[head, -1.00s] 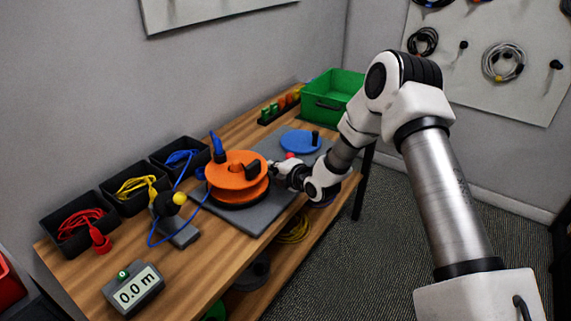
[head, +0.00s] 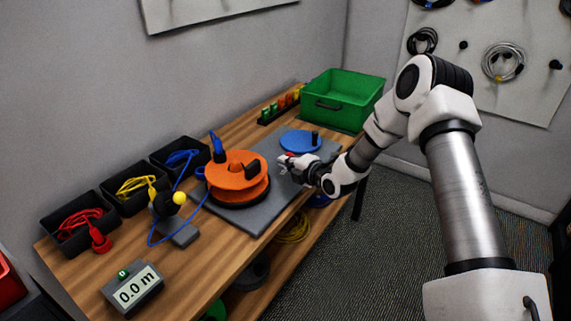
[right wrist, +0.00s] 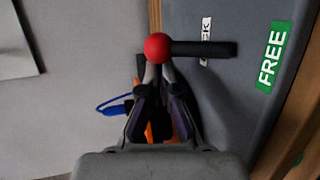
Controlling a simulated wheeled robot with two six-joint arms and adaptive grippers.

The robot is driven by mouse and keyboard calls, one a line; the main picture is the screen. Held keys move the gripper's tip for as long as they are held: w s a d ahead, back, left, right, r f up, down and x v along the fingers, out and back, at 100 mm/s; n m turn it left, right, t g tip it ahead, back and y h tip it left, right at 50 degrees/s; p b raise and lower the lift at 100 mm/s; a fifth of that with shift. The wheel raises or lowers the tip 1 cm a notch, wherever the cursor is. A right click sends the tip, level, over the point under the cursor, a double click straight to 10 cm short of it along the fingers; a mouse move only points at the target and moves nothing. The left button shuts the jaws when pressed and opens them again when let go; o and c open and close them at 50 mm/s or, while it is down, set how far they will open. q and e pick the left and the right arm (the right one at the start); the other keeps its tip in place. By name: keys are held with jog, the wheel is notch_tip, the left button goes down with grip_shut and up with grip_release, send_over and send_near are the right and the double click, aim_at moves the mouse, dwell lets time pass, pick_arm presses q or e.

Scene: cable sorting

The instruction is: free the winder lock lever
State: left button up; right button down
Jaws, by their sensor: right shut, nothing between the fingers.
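The lock lever is a black bar (right wrist: 205,48) with a red ball knob (right wrist: 158,47) at its left end in the right wrist view. The bar lies across a white label, of which only "CK" shows. A green FREE label (right wrist: 272,57) is farther right on the grey plate. My right gripper (right wrist: 158,74) is shut and empty, its tips right at the knob; I cannot tell if they touch. In the head view my right gripper (head: 283,161) is over the winder plate (head: 250,218), between the orange reel (head: 236,168) and the blue crank disc (head: 300,140).
Black bins with red (head: 62,248), yellow (head: 111,203) and blue cable stand along the wall. A blue cable runs to the reel past a yellow-knobbed device (head: 179,198). A meter (head: 136,293) reads 0.0 m. A green crate (head: 352,116) stands at the far end.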

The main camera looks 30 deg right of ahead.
jog(key=shift+s+t+b, duration=0.15)
jog(key=shift+t+b, duration=0.25)
jog(key=shift+b, duration=0.1)
jog(key=shift+s+d+m+t+b, duration=0.15)
jog(key=shift+s+m+t+b, duration=0.25)
jog(key=shift+b, duration=0.45)
jog(key=s+t+b, duration=0.1)
jog(key=t+b, duration=0.1)
jog(key=b, duration=0.1)
jog(key=s+d+m+t+b, duration=0.1)
jog(key=t+b, duration=0.1)
jog(key=b, duration=0.1)
jog(key=shift+f+t+y+b, duration=0.15)
jog(key=shift+t+y+b, duration=0.15)
jog(key=shift+b, duration=0.05)
jog(key=shift+s+d+t, duration=0.1)
jog(key=shift+s+t, duration=0.2)
jog(key=shift+t, duration=0.2)
jog(key=shift+s+d+m, duration=0.1)
jog(key=shift+m, duration=0.2)
jog(key=shift+s+d+r, duration=0.15)
jog(key=shift+s+r, duration=0.05)
jog(key=shift+s, duration=0.25)
jog(key=shift+s+d+f+p, duration=0.1)
jog(key=shift+s+f+p, duration=0.05)
jog(key=shift+s+p, duration=0.15)
jog(key=shift+w+f, duration=0.1)
jog(key=shift+w, duration=0.05)
